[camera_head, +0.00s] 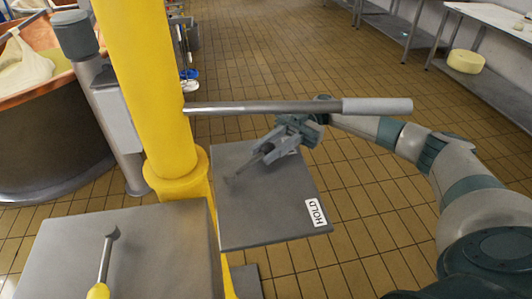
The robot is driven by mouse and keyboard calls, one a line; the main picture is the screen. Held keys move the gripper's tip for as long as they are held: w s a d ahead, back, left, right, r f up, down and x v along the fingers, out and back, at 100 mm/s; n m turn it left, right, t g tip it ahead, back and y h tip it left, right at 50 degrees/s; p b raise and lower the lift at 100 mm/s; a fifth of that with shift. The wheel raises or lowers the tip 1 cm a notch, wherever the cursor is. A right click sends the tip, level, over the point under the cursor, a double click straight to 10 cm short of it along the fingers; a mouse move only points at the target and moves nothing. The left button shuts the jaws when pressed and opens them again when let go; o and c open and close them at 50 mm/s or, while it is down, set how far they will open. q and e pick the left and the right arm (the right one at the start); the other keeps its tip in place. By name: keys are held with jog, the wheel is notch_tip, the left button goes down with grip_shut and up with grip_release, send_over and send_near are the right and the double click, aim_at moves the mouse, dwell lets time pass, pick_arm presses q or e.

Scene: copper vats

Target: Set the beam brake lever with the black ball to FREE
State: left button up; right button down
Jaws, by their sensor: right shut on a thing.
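My right gripper (272,151) reaches in from the right over a grey plate (262,218), with its fingers pointing down and left. It is shut on the beam brake lever. Only a thin grey stretch of the lever (245,168) shows, running from the fingers to a dark spot on the plate. The black ball is not visible and seems hidden by the fingers. A white label reading HOLD (316,212) is at the plate's right edge. No FREE label shows. My left gripper is not in view.
A long metal bar with a grey grip (376,106) crosses above my right gripper, out from the yellow column (145,85). A grey box top (150,235) at lower left carries another lever with a yellow end (98,291). A copper vat (45,120) stands left.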

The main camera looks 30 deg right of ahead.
dwell(0.4)
jog(key=c, duration=1.5)
grip_release()
jog(key=shift+o, duration=0.2)
jog(key=shift+w+a, duration=0.1)
jog(key=shift+d+r, duration=0.1)
jog(key=shift+d, duration=0.1)
